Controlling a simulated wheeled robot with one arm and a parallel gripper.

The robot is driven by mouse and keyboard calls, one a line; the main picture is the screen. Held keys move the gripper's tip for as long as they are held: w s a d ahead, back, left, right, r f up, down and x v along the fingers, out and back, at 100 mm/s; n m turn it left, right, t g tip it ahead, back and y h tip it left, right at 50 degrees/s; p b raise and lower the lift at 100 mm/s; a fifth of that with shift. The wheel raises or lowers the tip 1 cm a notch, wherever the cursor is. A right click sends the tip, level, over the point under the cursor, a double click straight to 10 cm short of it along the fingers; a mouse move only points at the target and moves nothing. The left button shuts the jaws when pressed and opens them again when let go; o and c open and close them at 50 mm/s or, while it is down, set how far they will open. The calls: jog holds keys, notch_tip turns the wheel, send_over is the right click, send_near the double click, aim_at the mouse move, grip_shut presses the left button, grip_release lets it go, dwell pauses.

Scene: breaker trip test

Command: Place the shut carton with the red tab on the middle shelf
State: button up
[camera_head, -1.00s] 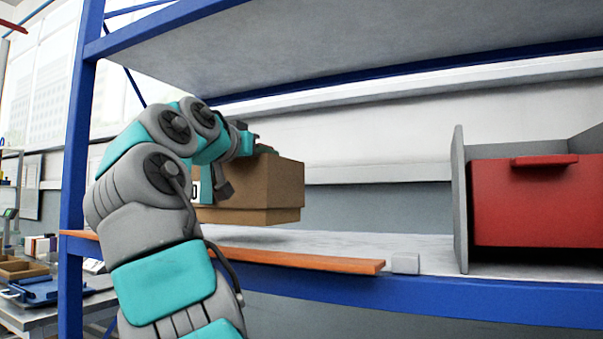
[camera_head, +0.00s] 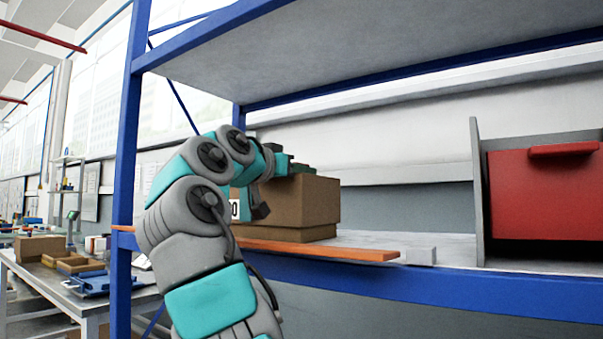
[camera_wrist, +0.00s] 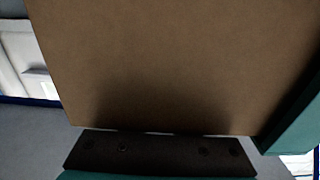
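A brown carton (camera_head: 305,202) is over the shelf board (camera_head: 365,238) of a blue-framed rack, left of a red bin. Its base looks at or very near the board, partly hidden by an orange strip; I cannot tell if it touches. No red tab shows on the visible sides. My gripper (camera_head: 285,165) is at the carton's upper left, with part of it over the top. In the wrist view the brown carton face (camera_wrist: 180,65) fills most of the picture, with a green finger (camera_wrist: 295,120) against its right edge.
A red bin front (camera_head: 540,190) between grey panels stands right. Another shelf (camera_head: 330,65) hangs above, and a blue post (camera_head: 128,150) stands left. Board between carton and bin is clear.

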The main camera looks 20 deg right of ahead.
jog(key=shift+o, duration=1.4)
jog(key=shift+r, duration=0.15)
send_over(280, 201)
jog(key=v, duration=0.4)
jog(key=shift+w+a, duration=0.1)
jog(key=shift+a, duration=0.25)
